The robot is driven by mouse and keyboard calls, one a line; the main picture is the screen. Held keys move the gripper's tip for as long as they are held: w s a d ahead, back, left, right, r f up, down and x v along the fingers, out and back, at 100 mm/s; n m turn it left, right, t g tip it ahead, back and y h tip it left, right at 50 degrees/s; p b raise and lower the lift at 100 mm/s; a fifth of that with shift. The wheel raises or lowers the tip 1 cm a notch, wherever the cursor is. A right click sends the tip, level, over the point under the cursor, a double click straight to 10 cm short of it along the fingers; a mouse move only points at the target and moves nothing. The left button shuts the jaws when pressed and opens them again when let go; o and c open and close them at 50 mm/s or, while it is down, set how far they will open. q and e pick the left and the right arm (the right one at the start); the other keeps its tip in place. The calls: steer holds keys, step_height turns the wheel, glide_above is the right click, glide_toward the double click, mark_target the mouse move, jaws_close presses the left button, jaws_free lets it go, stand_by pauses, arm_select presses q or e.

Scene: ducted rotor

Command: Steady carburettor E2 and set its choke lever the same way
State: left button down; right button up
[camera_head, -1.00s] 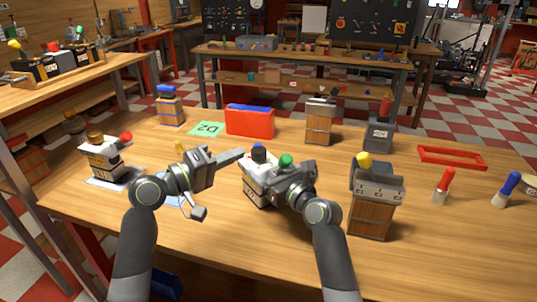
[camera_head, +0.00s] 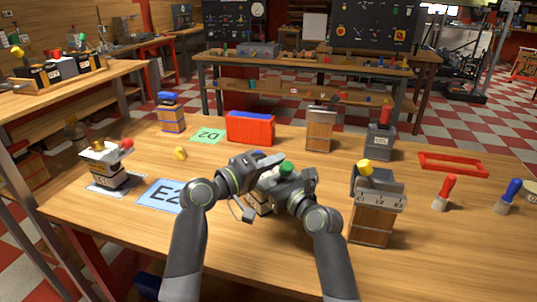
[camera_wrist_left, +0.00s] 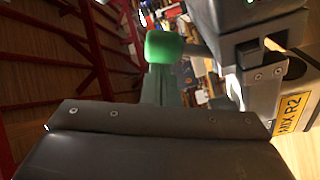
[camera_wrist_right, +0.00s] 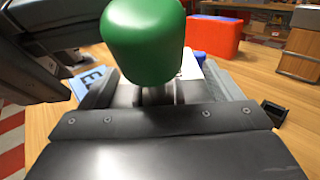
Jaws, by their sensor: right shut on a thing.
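A white carburettor with a green knob (camera_head: 287,168) stands in mid-table. My left gripper (camera_head: 256,188) is open beside the carburettor's left side, fingers apart; contact cannot be told. The green knob (camera_wrist_left: 163,46) also shows in the left wrist view. The blue E2 card (camera_head: 160,194) lies bare to the left.
Another white carburettor (camera_head: 104,166) with a red knob stands on a pale card at left. A yellow-topped wooden canister (camera_head: 372,218) stands close right of my right arm. A red box (camera_head: 250,129) and green card (camera_head: 207,135) lie behind. The front left table is clear.

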mark_target(284, 173)
arm_select(q)
steer(key=shift+s+d+f+m, duration=0.1)
steer(key=shift+s+d+m, duration=0.2)
steer(key=shift+s+m, duration=0.35)
stand_by(0.4)
steer(key=shift+s+d+f+m, duration=0.15)
steer(key=shift+s+d+m, duration=0.1)
steer(key=shift+m, duration=0.5)
steer(key=shift+s+d+f+m, duration=0.1)
steer(key=shift+s+d+m, duration=0.1)
steer(key=shift+m, duration=0.5)
steer(key=shift+s+d+f, duration=0.15)
steer(key=shift+s+f, duration=0.15)
steer(key=shift+s, duration=0.1)
